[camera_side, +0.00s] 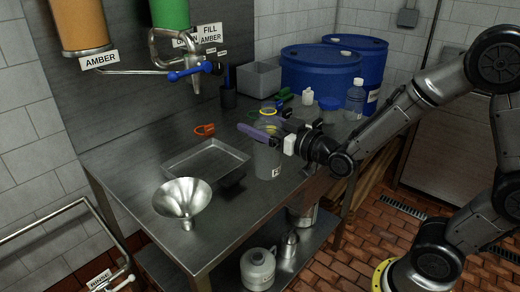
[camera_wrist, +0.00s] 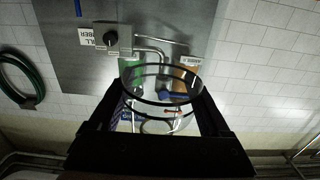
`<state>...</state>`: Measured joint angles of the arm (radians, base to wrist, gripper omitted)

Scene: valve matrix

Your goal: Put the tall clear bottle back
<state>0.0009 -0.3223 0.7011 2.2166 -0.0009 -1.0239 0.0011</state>
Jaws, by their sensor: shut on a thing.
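The tall clear bottle (camera_side: 268,163) is upright by the front edge of the steel table, right of the shallow tray. It has a small white label low on its side and a yellow ring at its open top. My gripper (camera_side: 268,134) comes in from the right and is shut on the bottle's upper part. In the wrist view the see-through bottle (camera_wrist: 160,84) shows as dark rings between the two fingers of my gripper (camera_wrist: 160,106). I cannot tell whether its base touches the table.
A shallow metal tray (camera_side: 181,171) and a steel funnel (camera_side: 183,198) lie to the left. Amber and green tanks with a blue-handled valve (camera_side: 190,73) hang above.

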